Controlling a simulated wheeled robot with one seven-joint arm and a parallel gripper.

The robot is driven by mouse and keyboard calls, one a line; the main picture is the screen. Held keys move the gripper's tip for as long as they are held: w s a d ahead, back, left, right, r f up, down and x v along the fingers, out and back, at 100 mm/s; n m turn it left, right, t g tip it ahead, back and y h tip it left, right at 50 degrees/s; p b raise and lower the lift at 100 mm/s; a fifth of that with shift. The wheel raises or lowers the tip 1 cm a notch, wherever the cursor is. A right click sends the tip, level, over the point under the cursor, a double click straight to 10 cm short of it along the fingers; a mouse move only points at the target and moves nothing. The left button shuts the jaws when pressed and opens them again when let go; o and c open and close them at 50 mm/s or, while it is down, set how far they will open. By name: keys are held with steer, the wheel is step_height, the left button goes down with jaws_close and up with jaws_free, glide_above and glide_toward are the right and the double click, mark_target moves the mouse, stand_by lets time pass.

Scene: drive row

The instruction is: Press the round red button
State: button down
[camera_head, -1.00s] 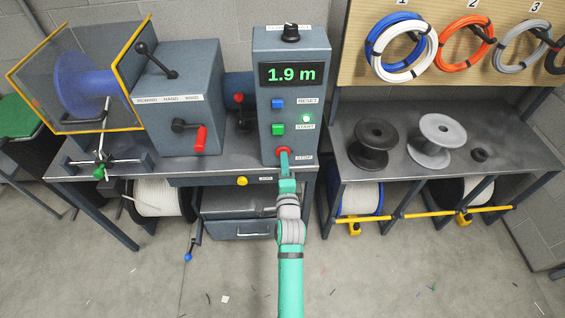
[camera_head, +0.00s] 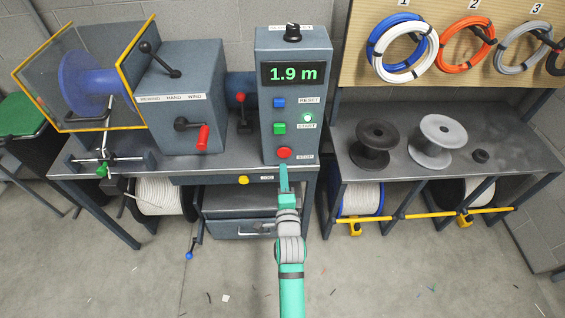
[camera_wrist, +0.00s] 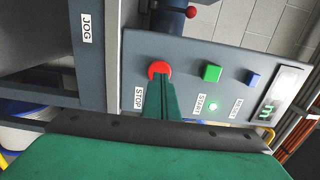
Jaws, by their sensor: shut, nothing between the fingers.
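The round red button (camera_head: 284,152), labelled STOP, is at the bottom of the grey control box (camera_head: 268,138). In the wrist view the red button (camera_wrist: 158,69) lies just beyond my fingertips, its lower part hidden by them. My gripper (camera_head: 284,168) is shut and empty, and in the head view its tips are just below the button with a small gap in the picture. My gripper also shows in the wrist view (camera_wrist: 160,80). Whether the tips touch the button is hard to tell, but they look apart.
The box also has a green START button (camera_head: 279,128), a pale green lamp (camera_head: 307,117), a blue RESET button (camera_head: 278,103) and a display (camera_head: 294,74) reading 1.9 m. A yellow JOG button (camera_head: 243,180) is on the bench front. A red-handled crank (camera_head: 203,137) stands left.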

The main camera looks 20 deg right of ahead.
steer(key=d+v, duration=0.1)
steer(key=v, duration=0.6)
steer(key=shift+s, duration=0.55)
steer(key=shift+w+a+r, duration=0.1)
steer(key=shift+a, duration=0.1)
steer(key=s+a+f+n+g+y, duration=0.1)
steer(key=s+a+f+n, duration=0.2)
steer(key=s+a+n, duration=0.35)
steer(key=s+a+f+n+y, duration=0.1)
steer(key=s+a+f+n, duration=0.2)
steer(key=s, duration=0.7)
steer(key=s+a+r+n+y, duration=0.1)
steer(key=s+a+r+n, duration=0.1)
steer(key=s+a+n, duration=0.2)
steer(key=s+a+r+n+g+y, duration=0.1)
steer(key=s+a+n, duration=0.3)
steer(key=s, duration=0.9)
steer(key=r+n, duration=0.1)
steer(key=n, duration=0.2)
steer(key=shift+a+n+y, duration=0.25)
steer(key=shift+n+y, duration=0.1)
steer(key=shift+y, duration=0.05)
